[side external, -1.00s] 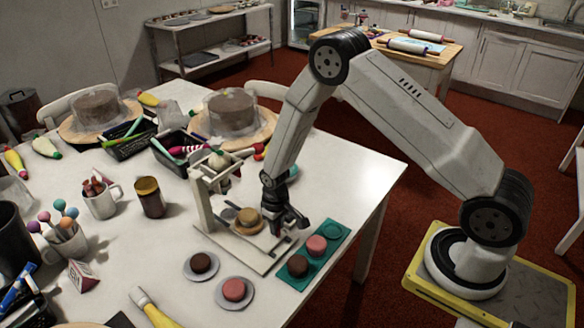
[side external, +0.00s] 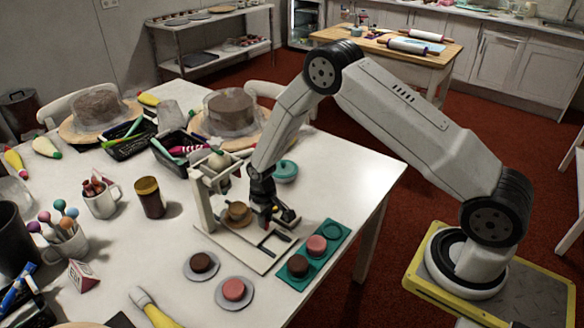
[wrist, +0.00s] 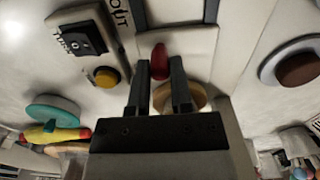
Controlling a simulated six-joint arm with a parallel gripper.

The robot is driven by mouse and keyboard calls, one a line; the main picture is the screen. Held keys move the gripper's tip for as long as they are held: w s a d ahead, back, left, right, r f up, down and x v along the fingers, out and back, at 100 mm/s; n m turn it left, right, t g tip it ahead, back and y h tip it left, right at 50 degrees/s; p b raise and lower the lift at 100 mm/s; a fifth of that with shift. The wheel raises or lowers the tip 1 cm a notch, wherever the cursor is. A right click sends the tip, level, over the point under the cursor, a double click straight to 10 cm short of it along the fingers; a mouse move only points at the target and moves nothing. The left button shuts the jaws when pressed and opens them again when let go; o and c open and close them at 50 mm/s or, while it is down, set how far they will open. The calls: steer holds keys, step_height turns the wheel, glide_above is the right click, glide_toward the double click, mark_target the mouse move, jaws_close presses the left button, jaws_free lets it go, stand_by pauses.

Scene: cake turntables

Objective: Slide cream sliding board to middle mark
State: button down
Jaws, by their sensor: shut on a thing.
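The cream sliding board (side external: 250,229) lies in a cream base frame (side external: 235,252) under a white upright stand (side external: 203,205). A small brown-topped cake (side external: 238,211) sits on the board, partly inside the stand. My gripper (side external: 283,216) is low beside the cake, to its right. In the wrist view my gripper (wrist: 160,68) is shut on a red handle (wrist: 159,62) at the cream board (wrist: 197,44). A tan round thing (wrist: 185,98) shows behind the fingers. No middle mark can be made out.
A teal tray (side external: 324,258) with pink and brown cakes lies right of the frame. Two cakes on grey plates (side external: 218,293) stand in front. A teal lidded pot (side external: 286,171) stands behind my gripper. A yellow button (wrist: 105,77) shows in the wrist view.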

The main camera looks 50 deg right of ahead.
mark_target(253, 221)
steer(key=shift+w, duration=2.55)
steer(key=shift+w+r, duration=0.1)
steer(key=shift+w, duration=0.05)
steer(key=c, duration=0.5)
jaws_free()
steer(key=shift+r, duration=0.1)
steer(key=r, duration=0.6)
steer(key=shift+s+r, duration=0.2)
steer(key=shift+r, duration=0.15)
steer(key=shift+r, duration=0.1)
